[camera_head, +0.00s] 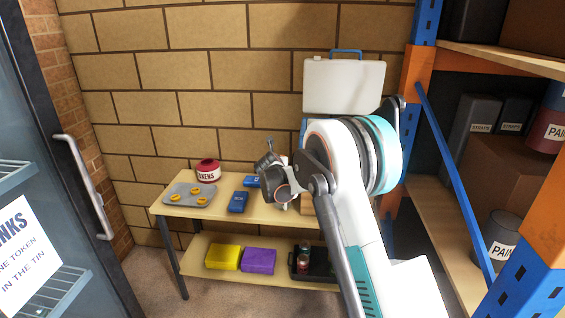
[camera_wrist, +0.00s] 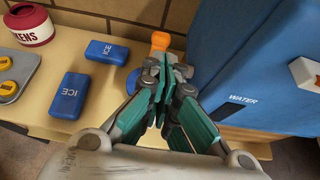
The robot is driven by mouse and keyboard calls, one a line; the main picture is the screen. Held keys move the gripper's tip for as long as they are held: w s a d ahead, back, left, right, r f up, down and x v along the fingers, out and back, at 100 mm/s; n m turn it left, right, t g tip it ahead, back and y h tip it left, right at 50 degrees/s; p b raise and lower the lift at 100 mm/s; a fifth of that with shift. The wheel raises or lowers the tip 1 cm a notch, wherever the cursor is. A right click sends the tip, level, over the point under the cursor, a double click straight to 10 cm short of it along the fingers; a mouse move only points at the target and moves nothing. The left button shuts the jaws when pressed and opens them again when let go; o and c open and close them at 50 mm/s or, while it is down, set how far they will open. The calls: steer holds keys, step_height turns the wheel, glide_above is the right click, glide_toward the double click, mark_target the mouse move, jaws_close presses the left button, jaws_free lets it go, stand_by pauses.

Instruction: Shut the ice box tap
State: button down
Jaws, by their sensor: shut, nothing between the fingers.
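The ice box stands at the right end of the table. In the head view its white lid (camera_head: 343,87) with a blue handle shows above my arm, which hides most of the body. In the wrist view its blue wall (camera_wrist: 255,65), marked WATER, fills the right side. An orange piece (camera_wrist: 160,41), apparently the tap's handle, shows just beyond my fingertips. A blue rounded part lies partly hidden beside my fingers; I cannot tell how the tap is set. My gripper (camera_wrist: 168,70) is shut and empty, close to the orange piece; whether they touch is unclear. It also shows in the head view (camera_head: 268,158).
On the table (camera_head: 212,211) are a red and white token tin (camera_head: 207,170), a grey tray (camera_head: 176,197) with yellow tokens, and blue ICE packs (camera_head: 238,202). Yellow (camera_head: 223,257) and purple (camera_head: 258,261) boxes lie on the lower shelf. A blue and orange rack (camera_head: 415,75) stands right, a glass-door cabinet (camera_head: 85,190) left.

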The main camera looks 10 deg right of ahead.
steer(key=s+a+r+p, duration=0.2)
steer(key=s+r, duration=0.3)
steer(key=r, duration=0.1)
steer(key=shift+s, duration=0.2)
steer(key=shift+r, duration=0.1)
steer(key=s+d+r+m+g, duration=0.1)
steer(key=s+d+r+m, duration=0.1)
steer(key=s+r+m, duration=0.45)
steer(key=s+d+r+m+g+y, duration=0.1)
steer(key=s+m, duration=0.3)
steer(key=s, duration=0.6)
steer(key=s+d+r+m+g, duration=0.1)
steer(key=s+d+r+m, duration=0.1)
steer(key=s+r+m, duration=0.45)
steer(key=s+f+m+y, duration=0.1)
steer(key=s+f+m, duration=0.2)
steer(key=s, duration=0.7)
steer(key=s+a+f+m+g+y, duration=0.1)
steer(key=s+f+m, duration=0.2)
steer(key=s+m, duration=0.4)
steer(key=s+a+f+m+g+y, duration=0.1)
steer(key=s+f+m, duration=0.2)
steer(key=s, duration=1)
steer(key=shift+s+f+m, duration=0.2)
steer(key=shift+s+m, duration=0.15)
steer(key=shift+m, duration=0.85)
